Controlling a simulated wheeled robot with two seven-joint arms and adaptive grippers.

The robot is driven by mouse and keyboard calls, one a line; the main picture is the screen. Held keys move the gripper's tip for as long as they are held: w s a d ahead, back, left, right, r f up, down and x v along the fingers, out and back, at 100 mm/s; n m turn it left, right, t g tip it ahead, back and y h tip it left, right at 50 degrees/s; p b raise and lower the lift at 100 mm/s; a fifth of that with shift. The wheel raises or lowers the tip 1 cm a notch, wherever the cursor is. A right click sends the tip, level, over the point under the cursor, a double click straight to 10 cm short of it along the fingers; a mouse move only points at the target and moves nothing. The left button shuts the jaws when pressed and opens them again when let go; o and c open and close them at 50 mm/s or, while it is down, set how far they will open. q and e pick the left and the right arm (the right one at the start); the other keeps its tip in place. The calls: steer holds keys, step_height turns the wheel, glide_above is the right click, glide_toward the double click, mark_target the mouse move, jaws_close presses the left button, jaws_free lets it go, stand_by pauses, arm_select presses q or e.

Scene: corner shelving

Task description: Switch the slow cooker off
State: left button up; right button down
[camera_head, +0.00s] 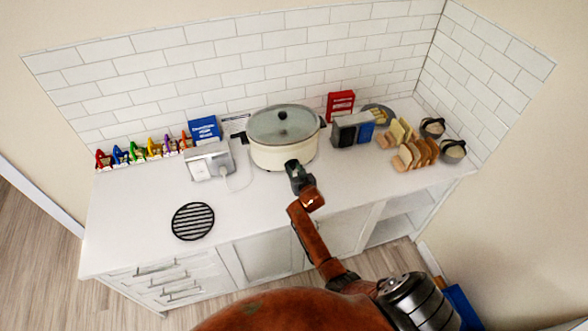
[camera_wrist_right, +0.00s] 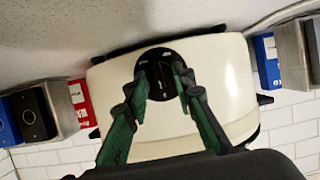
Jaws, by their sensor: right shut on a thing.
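The slow cooker (camera_head: 283,155) is a cream pot with black handles and a glass lid (camera_head: 284,123), standing upright on the white counter near the back wall. In the right wrist view its cream body (camera_wrist_right: 222,85) fills the middle, upside down. Its round black control knob (camera_wrist_right: 164,58) is on the front, with a pale mark across it. My right gripper (camera_wrist_right: 165,84) has its green fingertips on the two sides of the knob and is shut on it. In the head view the gripper (camera_head: 294,164) hides the knob. My left gripper is in neither view.
The counter's front left is mostly clear.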

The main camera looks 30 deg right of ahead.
steer(key=c, duration=1.6)
jaws_free()
steer(key=v, duration=1.2)
steer(key=shift+f, duration=0.1)
